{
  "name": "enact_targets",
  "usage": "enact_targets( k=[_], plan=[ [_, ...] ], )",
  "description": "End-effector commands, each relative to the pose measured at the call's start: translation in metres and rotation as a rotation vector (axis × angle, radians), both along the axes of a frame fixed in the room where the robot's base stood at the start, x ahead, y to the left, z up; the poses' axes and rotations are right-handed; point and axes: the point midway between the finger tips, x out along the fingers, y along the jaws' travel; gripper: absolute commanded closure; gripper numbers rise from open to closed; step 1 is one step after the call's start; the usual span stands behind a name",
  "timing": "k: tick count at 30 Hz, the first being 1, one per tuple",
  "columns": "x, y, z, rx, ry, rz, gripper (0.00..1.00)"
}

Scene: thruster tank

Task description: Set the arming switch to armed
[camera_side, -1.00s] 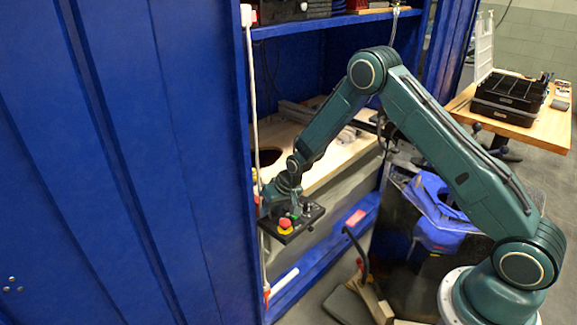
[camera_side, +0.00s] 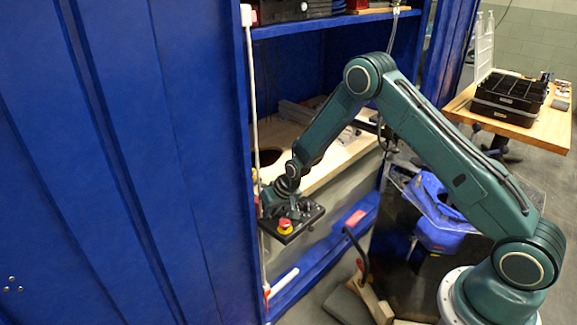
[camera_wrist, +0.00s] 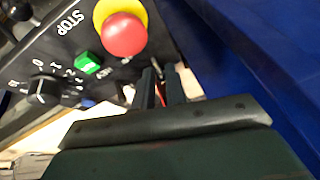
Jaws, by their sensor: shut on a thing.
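The black control panel (camera_side: 296,226) juts from the front of the blue cabinet. In the wrist view the panel (camera_wrist: 62,58) carries a red stop button (camera_wrist: 124,34) on a yellow base, a green button (camera_wrist: 88,62) and a black rotary knob (camera_wrist: 43,90). My gripper (camera_wrist: 160,75) is at the panel edge beside the stop button, its fingers closed on a small part. A bit of red shows between the fingers. This part appears to be the arming switch, mostly hidden, so its position cannot be read. In the side view my gripper (camera_side: 279,207) is low over the panel's left part.
A black ball-topped lever (camera_wrist: 18,10) stands at the wrist view's top left corner. The blue cabinet wall (camera_side: 130,160) is close on the left. A wooden shelf (camera_side: 325,172) lies behind the panel. A white vertical pipe (camera_side: 254,90) runs along the cabinet edge.

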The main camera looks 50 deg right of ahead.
Motion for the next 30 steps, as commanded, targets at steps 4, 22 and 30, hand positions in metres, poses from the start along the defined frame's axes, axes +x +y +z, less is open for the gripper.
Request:
enact_targets(
  k=[4,22,30],
  plan=[
    [-0.002,0.000,-0.001,0.001,-0.035,0.000,1.00],
    [-0.010,0.000,-0.003,0.002,-0.242,0.000,1.00],
    [-0.013,0.001,-0.004,0.003,-0.337,0.001,1.00]
  ],
)
